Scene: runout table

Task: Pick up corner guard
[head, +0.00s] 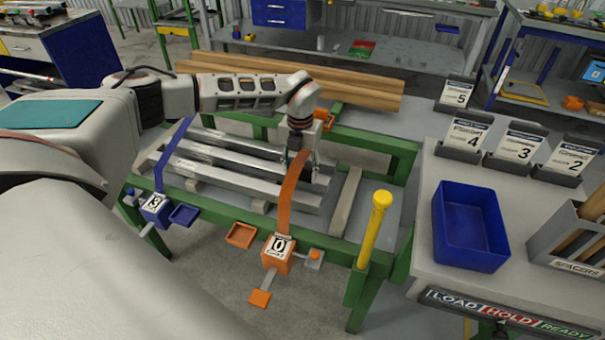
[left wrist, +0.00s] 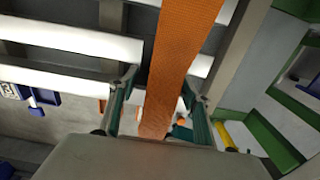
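My left gripper (head: 301,163) is over the metal bars (head: 225,168) on the green-framed table, at the orange strap (head: 291,190). In the left wrist view the gripper (left wrist: 158,100) has its two teal fingers apart, one on each side of the orange strap (left wrist: 180,50); whether they touch it I cannot tell. No piece is clearly recognisable as the corner guard. An orange angular piece (head: 325,118) shows behind the gripper, and an orange open holder (head: 240,235) hangs on the front rail. My right gripper is not in view.
A blue strap (head: 172,152) crosses the bars on the left. Ratchet boxes (head: 277,254) sit at the front rail, beside a yellow post (head: 374,228). A grey table at right holds a blue bin (head: 468,228), a spacer box (head: 570,240) and numbered card stands (head: 463,134).

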